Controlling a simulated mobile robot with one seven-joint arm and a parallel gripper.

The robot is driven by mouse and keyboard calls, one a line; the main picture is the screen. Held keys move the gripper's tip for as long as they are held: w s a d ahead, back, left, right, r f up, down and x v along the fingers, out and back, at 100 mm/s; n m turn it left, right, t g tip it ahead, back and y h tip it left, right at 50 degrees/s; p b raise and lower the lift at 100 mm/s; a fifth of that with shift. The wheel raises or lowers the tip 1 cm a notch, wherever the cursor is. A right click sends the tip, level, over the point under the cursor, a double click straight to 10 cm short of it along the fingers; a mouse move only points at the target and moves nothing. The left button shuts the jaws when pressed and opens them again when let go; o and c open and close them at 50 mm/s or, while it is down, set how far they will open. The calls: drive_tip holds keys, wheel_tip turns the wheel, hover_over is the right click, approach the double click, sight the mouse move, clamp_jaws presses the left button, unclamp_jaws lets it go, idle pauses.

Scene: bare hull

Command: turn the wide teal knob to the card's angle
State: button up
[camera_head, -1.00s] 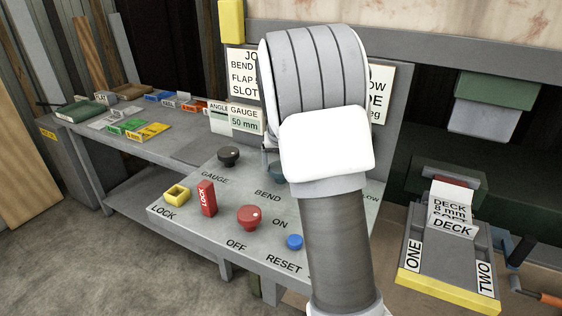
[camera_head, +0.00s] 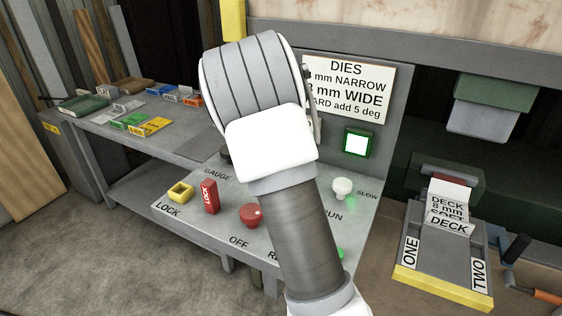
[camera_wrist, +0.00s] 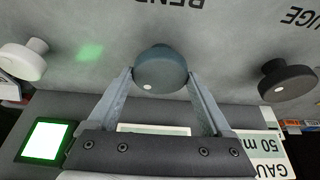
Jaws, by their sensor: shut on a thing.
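The wide teal knob (camera_wrist: 160,68) shows in the wrist view below the panel word BEND, with a white dot near its lower left edge. My gripper (camera_wrist: 159,82) is shut on it, one finger at each side. In the head view my arm hides the knob and gripper. The dies card (camera_head: 347,88) on the back board reads NARROW, 8 mm WIDE and HARD add 5 deg, partly covered at its left.
A black knob (camera_wrist: 287,80) and a white knob (camera_wrist: 23,60) flank the teal one. A lit green-framed screen (camera_head: 357,142) is on the board. A red lock block (camera_head: 210,196) and red knob (camera_head: 251,215) stand on the panel. The deck card (camera_head: 449,208) reads 8 mm SOFT.

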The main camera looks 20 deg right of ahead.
drive_tip(key=o, duration=1.2)
drive_tip(key=shift+c, duration=0.2)
drive_tip(key=v, duration=1.7)
drive_tip(key=shift+r, duration=0.25)
drive_tip(key=s+a+n+t+y, duration=0.1)
drive_tip(key=s+a+n, duration=0.2)
drive_tip(key=s, duration=0.6)
drive_tip(key=s+a+f+n+t+y, duration=0.1)
drive_tip(key=s+a+n, duration=0.3)
drive_tip(key=s, duration=0.6)
drive_tip(key=s+a+f+n+y, duration=0.1)
drive_tip(key=s+a+n, duration=0.2)
drive_tip(key=s, duration=0.7)
drive_tip(key=shift+a+t+y, duration=0.3)
drive_tip(key=shift+a+t, duration=0.1)
drive_tip(key=shift+a, duration=0.1)
drive_tip(key=shift+f, duration=0.1)
